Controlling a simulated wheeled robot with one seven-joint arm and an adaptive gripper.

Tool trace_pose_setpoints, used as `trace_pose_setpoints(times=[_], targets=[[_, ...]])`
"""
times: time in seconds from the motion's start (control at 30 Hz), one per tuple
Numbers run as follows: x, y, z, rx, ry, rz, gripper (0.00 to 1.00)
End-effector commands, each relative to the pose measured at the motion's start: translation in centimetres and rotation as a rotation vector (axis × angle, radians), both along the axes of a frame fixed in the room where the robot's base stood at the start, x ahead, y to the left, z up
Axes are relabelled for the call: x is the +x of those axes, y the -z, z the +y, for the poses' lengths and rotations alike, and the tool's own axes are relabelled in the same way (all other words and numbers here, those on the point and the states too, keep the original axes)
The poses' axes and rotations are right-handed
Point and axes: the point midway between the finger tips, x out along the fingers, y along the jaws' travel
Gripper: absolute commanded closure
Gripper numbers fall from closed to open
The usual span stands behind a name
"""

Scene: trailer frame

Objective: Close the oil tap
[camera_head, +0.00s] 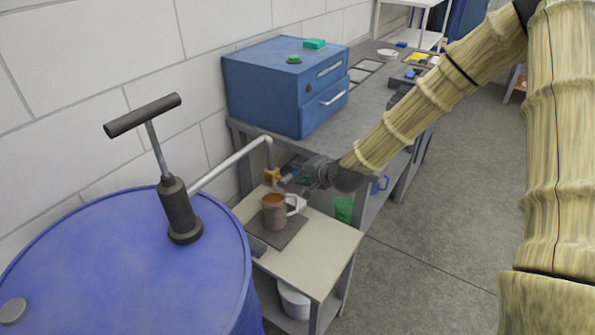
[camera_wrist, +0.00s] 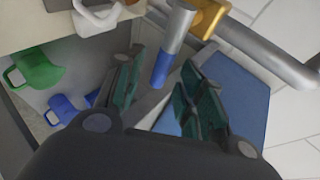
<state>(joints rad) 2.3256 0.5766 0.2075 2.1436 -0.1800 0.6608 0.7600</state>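The brass oil tap (camera_head: 272,176) sits at the end of a grey pipe (camera_head: 232,165) above a small table; its body also shows at the top of the wrist view (camera_wrist: 208,17). Its lever (camera_wrist: 175,40) is a silver rod with a blue tip, pointing toward my gripper. My gripper (camera_wrist: 160,65) is open, with its dark green finger pads on both sides of the blue tip; I cannot tell whether either touches it. A jug (camera_head: 273,214) with orange-brown contents stands below the tap. Whether oil is flowing is too small to tell.
A blue drum (camera_head: 120,275) with a hand pump (camera_head: 176,205) stands at the left. A blue cabinet (camera_head: 285,85) sits on the grey bench behind the tap. A green jug (camera_wrist: 35,68) and a blue jug (camera_wrist: 62,108) are nearby. The floor at right is clear.

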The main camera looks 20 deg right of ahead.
Motion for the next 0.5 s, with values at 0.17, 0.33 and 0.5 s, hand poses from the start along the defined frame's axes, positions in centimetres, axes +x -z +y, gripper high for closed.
trace_pose_setpoints(times=[0.17,0.33,0.5], targets=[[-2.3,-1.6,-0.6,0.002,0.0,-0.002,0.61],[-4.2,-2.8,-1.2,0.001,0.001,-0.002,0.61],[-5.8,-3.7,-1.6,0.0,0.001,0.0,0.61]])
